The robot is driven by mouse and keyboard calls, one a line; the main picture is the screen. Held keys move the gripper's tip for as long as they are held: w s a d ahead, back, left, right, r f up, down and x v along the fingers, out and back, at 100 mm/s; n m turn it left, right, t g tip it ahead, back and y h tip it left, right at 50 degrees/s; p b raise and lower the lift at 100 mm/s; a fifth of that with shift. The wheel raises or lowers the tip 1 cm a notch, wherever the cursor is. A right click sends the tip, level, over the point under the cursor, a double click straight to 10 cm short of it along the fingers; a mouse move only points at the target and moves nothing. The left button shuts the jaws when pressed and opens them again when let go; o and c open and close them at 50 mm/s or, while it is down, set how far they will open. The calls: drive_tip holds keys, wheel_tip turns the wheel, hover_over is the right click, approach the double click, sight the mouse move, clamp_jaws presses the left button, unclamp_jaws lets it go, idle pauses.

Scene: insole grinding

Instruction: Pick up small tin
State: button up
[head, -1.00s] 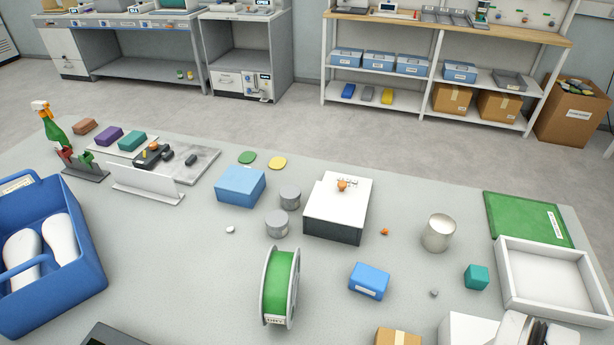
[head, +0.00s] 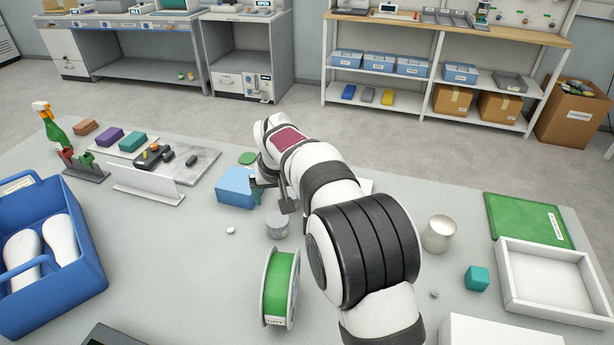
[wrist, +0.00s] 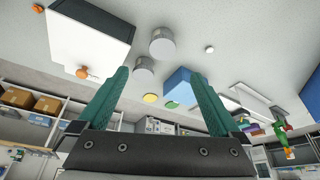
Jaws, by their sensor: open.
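Two small grey lidded tins stand upright on the table. In the head view the nearer one (head: 277,227) shows just below my gripper (head: 270,202), and my arm hides the other. In the wrist view, one tin (wrist: 144,68) stands beside the left finger's tip. The other tin (wrist: 162,43) is higher in the picture, beyond the fingertips. My gripper (wrist: 158,73) has two green fingers spread wide, with nothing held between them. I cannot tell whether a finger touches a tin.
A blue box (head: 236,187) stands close left of my gripper. A white box with a dark side (wrist: 90,38) stands near the tins. A green spool (head: 281,287) is nearer the front. A larger open can (head: 438,233) stands right of my arm.

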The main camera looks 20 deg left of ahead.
sight(277, 220)
drive_tip(key=x, duration=1.1)
drive_tip(key=a+x, duration=0.1)
drive_tip(key=x, duration=0.4)
drive_tip(key=shift+w+f, duration=0.1)
drive_tip(key=shift+w, duration=0.2)
drive_tip(key=c, duration=1.3)
